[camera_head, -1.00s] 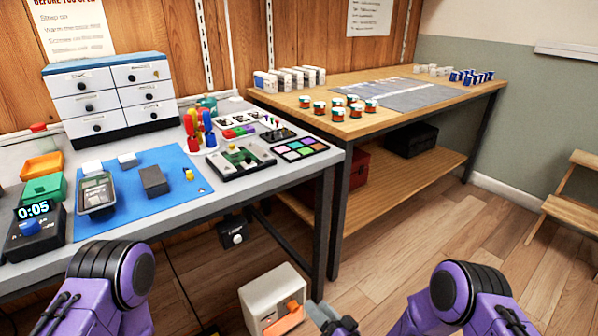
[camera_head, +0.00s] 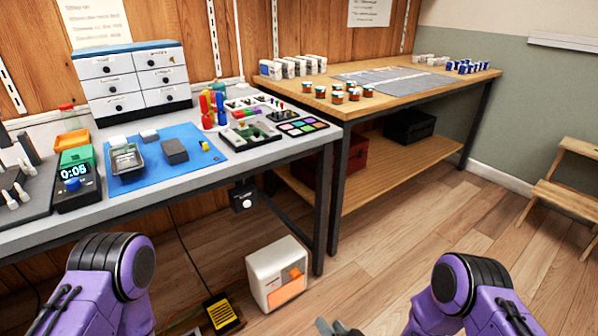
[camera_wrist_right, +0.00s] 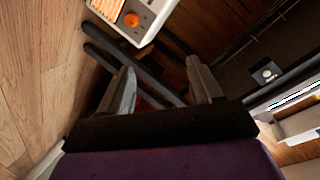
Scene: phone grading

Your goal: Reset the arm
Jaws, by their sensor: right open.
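My right gripper (camera_wrist_right: 164,88) is open and empty in the right wrist view, its two fingers spread apart above the floor. In the head view only a small part of the right gripper (camera_head: 328,326) shows at the bottom edge, below the white box with the orange front. My purple right arm bends at the lower right and my purple left arm at the lower left. The left gripper is outside both views.
A grey bench (camera_head: 215,172) with a blue mat (camera_head: 190,149), a timer (camera_head: 76,185) and drawers (camera_head: 132,82) stands at the left. A wooden table (camera_head: 320,104) with jars is behind. A white heater-like box (camera_head: 262,268) stands on the floor. A stool (camera_head: 565,195) is right.

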